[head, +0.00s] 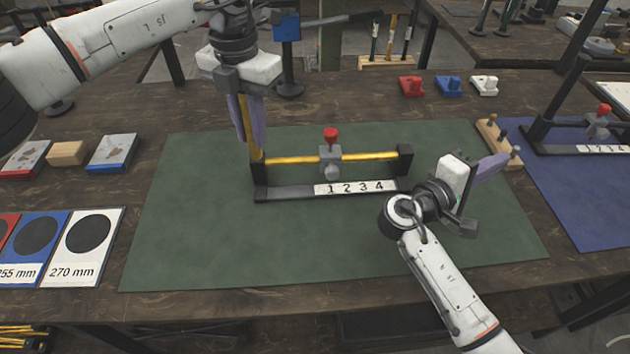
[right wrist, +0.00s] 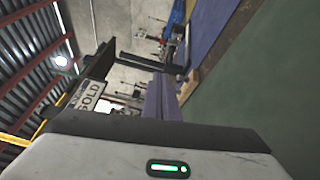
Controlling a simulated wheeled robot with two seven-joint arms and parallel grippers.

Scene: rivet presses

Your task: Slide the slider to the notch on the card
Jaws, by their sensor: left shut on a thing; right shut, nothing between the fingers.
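The slider (head: 330,160) is a grey block with a red knob on top, on a yellow rail (head: 375,157) between two black end posts. No separate card with a notch can be made out. My left gripper (head: 250,135) points down at the rail's left end, its purple fingers shut on an upright yellow bar (head: 254,146). The bar's lower end meets the left post in the picture; contact is unclear. My right gripper (head: 495,165) is shut and empty, right of the rail.
The rail stands on a green mat (head: 200,240) with clear room around it. A wooden block with pegs (head: 500,145) is close to my right gripper. Red, blue and white pieces (head: 448,86) lie behind. Size cards (head: 85,245) lie at left; another rail stands on a blue mat (head: 590,195).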

